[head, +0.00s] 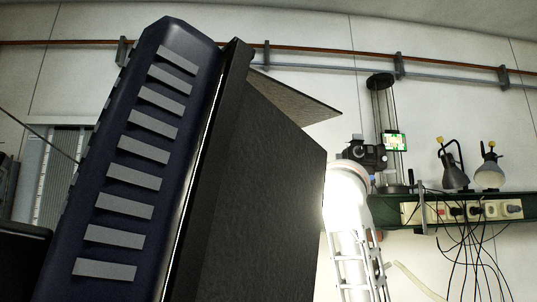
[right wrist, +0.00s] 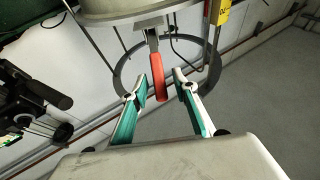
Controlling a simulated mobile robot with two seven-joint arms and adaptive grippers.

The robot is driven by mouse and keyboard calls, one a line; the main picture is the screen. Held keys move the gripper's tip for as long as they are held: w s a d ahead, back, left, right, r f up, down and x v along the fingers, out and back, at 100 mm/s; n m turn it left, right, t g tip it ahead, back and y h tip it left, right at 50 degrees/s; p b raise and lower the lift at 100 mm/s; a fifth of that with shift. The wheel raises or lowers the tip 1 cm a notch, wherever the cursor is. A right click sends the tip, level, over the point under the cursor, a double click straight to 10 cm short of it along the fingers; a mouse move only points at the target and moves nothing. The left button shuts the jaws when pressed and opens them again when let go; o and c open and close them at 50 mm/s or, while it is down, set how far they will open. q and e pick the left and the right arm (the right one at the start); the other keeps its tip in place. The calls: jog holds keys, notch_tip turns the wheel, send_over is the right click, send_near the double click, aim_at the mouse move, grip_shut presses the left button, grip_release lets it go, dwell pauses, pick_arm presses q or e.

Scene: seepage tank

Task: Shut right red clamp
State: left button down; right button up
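The red clamp handle (right wrist: 157,77) hangs down from a metal bracket (right wrist: 148,27) under the rim of a pale round vessel (right wrist: 110,8) in the right wrist view. My right gripper (right wrist: 162,86) has green-and-white fingers spread apart. In that picture the red handle lies between the two fingertips, with a gap on each side. Its depth relative to the fingers is hard to tell. The clamp cannot be made out in the head view. My left gripper is in neither view.
A dark ring (right wrist: 123,67) surrounds the handle area, and a yellow-labelled post (right wrist: 223,12) stands to its right. In the head view, a large dark blue slatted block (head: 165,130) fills the left. A green shelf (head: 390,207) with sockets, lamps and cables is at right.

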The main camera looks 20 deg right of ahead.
jog(key=shift+w+r, duration=0.1)
jog(key=shift+w, duration=0.1)
grip_shut()
